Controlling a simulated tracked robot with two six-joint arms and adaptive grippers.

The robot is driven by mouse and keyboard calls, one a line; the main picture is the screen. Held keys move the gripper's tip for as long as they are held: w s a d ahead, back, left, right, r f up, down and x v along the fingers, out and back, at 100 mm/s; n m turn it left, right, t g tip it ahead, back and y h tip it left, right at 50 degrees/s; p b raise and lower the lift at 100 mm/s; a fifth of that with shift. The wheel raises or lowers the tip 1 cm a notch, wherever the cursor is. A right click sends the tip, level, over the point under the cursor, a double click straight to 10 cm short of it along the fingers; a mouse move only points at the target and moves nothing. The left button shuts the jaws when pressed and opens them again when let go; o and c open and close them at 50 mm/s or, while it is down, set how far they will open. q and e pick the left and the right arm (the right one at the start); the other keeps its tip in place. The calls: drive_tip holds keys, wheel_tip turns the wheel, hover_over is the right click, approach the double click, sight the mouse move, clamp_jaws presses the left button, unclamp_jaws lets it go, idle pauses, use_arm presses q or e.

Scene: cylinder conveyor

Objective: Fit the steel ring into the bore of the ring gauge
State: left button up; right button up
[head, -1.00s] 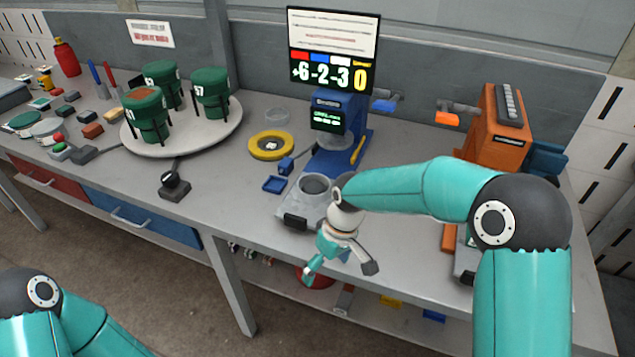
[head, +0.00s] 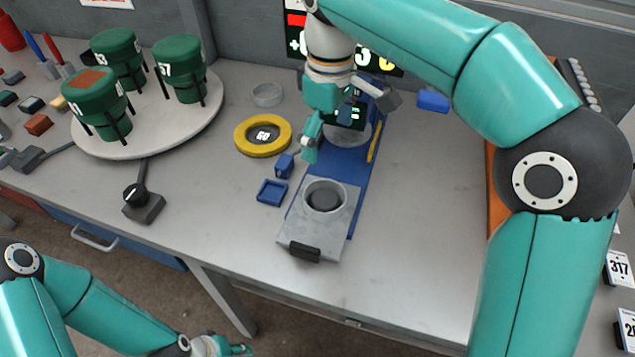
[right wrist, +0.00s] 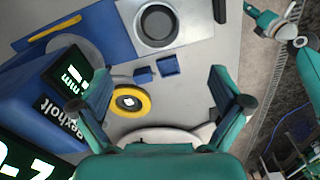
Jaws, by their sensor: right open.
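A thin pale ring, which looks like the steel ring (head: 267,94), lies flat on the bench behind a yellow ring with a dark centre (head: 263,135). I cannot make the steel ring out in the right wrist view. A grey block with a round bore (head: 325,196) sits at the front of the blue gauge (head: 366,185); its bore also shows in the right wrist view (right wrist: 158,25). I cannot tell whether this block or the yellow ring is the ring gauge. My right gripper (head: 347,125) is open and empty above the blue gauge. My left gripper (head: 228,347) is low, by the bottom edge.
A round white table (head: 205,112) with several green pots stands at the left. A blue tray (head: 271,192) and a small blue block (head: 284,166) lie beside the gauge. A black knob box (head: 143,204) sits near the front edge.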

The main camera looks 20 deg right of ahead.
drive_tip(key=b, duration=0.2)
hover_over(327, 199)
wheel_tip(327, 199, down, 10)
drive_tip(key=shift+f, duration=0.15)
drive_tip(key=shift+f+p, duration=0.3)
drive_tip(key=shift+f, duration=2.85)
drive_tip(key=c, duration=1)
drive_tip(key=shift+c, duration=0.3)
drive_tip(key=shift+r, duration=0.15)
